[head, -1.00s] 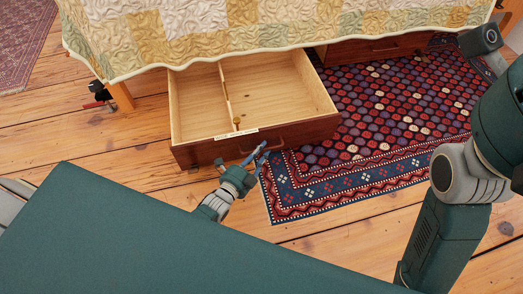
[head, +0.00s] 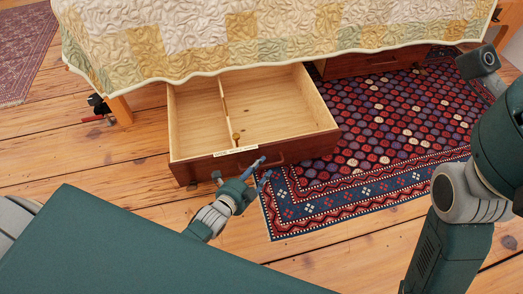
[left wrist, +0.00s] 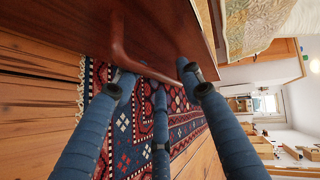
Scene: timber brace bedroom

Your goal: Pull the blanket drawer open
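The blanket drawer (head: 200,171) is dark reddish wood outside and pale wood inside. In the head view it stands well out from under the quilt-covered bed. A divider (head: 225,99) runs front to back inside, and a light label (head: 236,150) is on the front's top edge. My left gripper (head: 264,169) is beside the right part of the drawer front, near the handle (head: 277,159). In the left wrist view its blue fingers (left wrist: 157,80) are spread apart, with the curved handle (left wrist: 118,40) at their tips; they are not closed on it.
A patterned rug (head: 385,125) lies right of the drawer on the plank floor (head: 90,155). A second drawer front (head: 375,62) shows under the bed. The quilt (head: 280,30) hangs over the drawer's back. A wooden bed leg (head: 121,108) stands at left.

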